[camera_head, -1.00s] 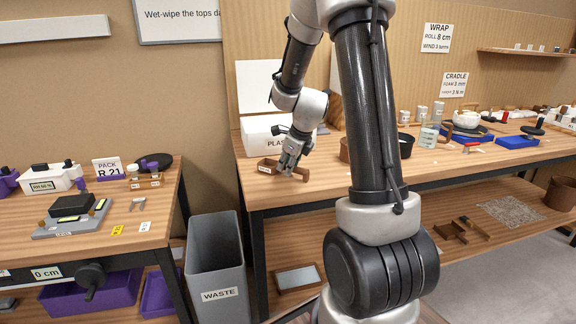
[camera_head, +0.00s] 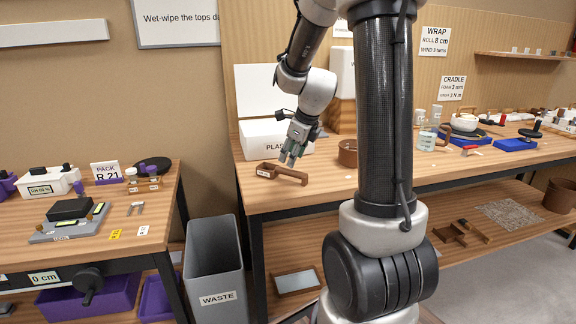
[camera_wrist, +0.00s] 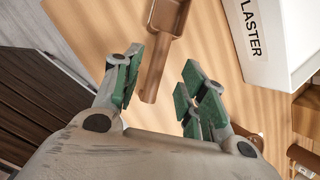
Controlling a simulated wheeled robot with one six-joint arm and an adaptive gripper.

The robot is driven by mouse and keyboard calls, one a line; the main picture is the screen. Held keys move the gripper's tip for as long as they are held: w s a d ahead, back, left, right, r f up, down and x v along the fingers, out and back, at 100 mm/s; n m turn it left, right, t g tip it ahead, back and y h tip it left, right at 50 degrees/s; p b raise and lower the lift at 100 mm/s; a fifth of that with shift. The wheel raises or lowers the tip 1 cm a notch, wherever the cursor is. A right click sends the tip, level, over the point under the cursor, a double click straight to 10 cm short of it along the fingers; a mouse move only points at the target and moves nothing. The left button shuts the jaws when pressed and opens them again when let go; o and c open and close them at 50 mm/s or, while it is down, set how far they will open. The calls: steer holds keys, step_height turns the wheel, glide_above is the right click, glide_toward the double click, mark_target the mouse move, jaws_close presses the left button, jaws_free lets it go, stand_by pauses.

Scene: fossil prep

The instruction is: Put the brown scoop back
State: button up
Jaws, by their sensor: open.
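The brown scoop (camera_head: 283,174) lies on the wooden bench near its front left corner, in front of the plaster box. Its tray end is at the left and its handle reaches right. In the wrist view the scoop (camera_wrist: 167,17) shows at the top, its handle pointing down between my fingers. My gripper (camera_head: 290,157) is just above the scoop in the head view, fingers pointing down. In the wrist view my gripper (camera_wrist: 158,82) is open, with clear gaps between its green pads and the handle.
The white plaster box (camera_head: 262,140) stands close behind the scoop. A brown pot (camera_head: 347,153) is to the right on the bench (camera_head: 320,182). A grey waste bin (camera_head: 216,285) stands in the gap left of the bench. A side table (camera_head: 150,235) is further left.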

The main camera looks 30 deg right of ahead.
steer(key=s+a+r+n, duration=0.6)
steer(key=s+r+n, duration=0.4)
steer(key=s+n, duration=0.3)
steer(key=s+a+n, duration=0.2)
steer(key=s+n, duration=1.1)
steer(key=n, duration=0.3)
steer(key=shift+n+g+h, duration=0.3)
steer(key=shift+n+g, duration=0.1)
steer(key=shift+a+r, duration=0.1)
